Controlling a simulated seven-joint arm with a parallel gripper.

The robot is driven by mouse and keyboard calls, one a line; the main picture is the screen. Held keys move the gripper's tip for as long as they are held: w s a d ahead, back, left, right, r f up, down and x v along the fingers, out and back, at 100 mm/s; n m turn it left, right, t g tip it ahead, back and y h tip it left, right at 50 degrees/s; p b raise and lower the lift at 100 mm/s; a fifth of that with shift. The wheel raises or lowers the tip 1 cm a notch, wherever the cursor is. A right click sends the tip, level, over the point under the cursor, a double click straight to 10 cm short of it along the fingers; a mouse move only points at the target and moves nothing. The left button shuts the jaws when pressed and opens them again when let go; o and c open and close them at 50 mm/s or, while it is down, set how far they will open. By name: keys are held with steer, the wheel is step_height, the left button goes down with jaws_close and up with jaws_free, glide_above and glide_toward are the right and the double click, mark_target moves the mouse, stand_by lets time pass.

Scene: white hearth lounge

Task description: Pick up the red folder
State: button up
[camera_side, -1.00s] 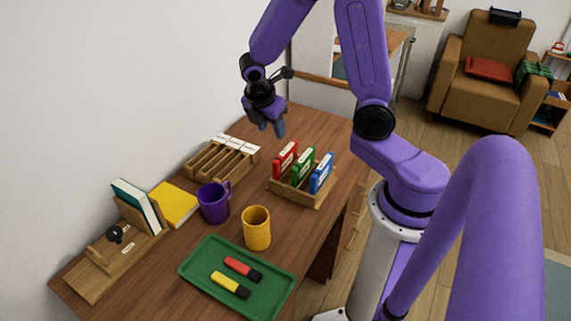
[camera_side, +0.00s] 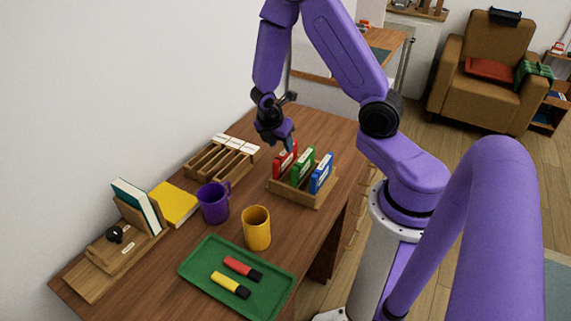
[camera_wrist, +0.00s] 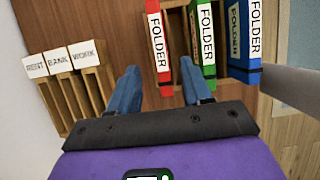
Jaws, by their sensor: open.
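The red folder (camera_side: 284,164) stands upright in a wooden holder (camera_side: 302,200), left of a green folder (camera_side: 303,167) and a blue folder (camera_side: 321,174). In the wrist view the red folder (camera_wrist: 158,45) shows its white "FOLDER" spine between the two blue fingertips in the picture. The green folder (camera_wrist: 203,42) lies just beyond the right fingertip, and the blue folder (camera_wrist: 240,45) is further right. My gripper (camera_side: 282,143) is open and empty, just above the red folder's top in the side view. In the wrist view its fingers (camera_wrist: 160,88) are spread apart. I cannot tell whether they touch the folder.
A wooden sorter (camera_side: 222,158) with labelled slots stands left of the holder. A purple mug (camera_side: 213,204), yellow mug (camera_side: 256,229) and green tray (camera_side: 203,262) with two markers stand nearer the front. The desk behind the holder is clear.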

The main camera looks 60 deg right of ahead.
mark_target(287, 157)
steer(key=shift+x, duration=1.65)
steer(key=x, duration=0.3)
steer(key=shift+s+d+f, duration=0.1)
steer(key=shift+d+f, duration=0.15)
steer(key=shift+d, duration=0.15)
steer(key=shift+d+f, duration=0.2)
steer(key=shift+f, duration=0.4)
steer(key=shift+f, duration=0.25)
jaws_close()
